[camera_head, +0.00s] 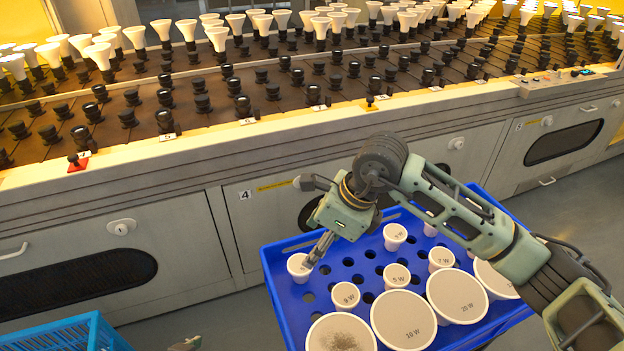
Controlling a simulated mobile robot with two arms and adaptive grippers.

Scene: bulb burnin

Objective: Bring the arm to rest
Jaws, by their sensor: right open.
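My right arm reaches in from the lower right over a blue crate (278,285). My right gripper (312,262) points down and left at the crate's left side. It is open, with its fingers right by a small white bulb (298,268) in the crate; whether they touch it I cannot tell. My left gripper does not show clearly; only a small greenish piece pokes up at the bottom edge, left of the crate.
The crate holds several white bulbs with watt marks, such as a large one (403,318). Behind stands a long burn-in rack (190,140) with rows of black sockets, many bulbs at the back, and grey cabinet doors (90,230) below. A light-blue crate (65,335) stands lower left.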

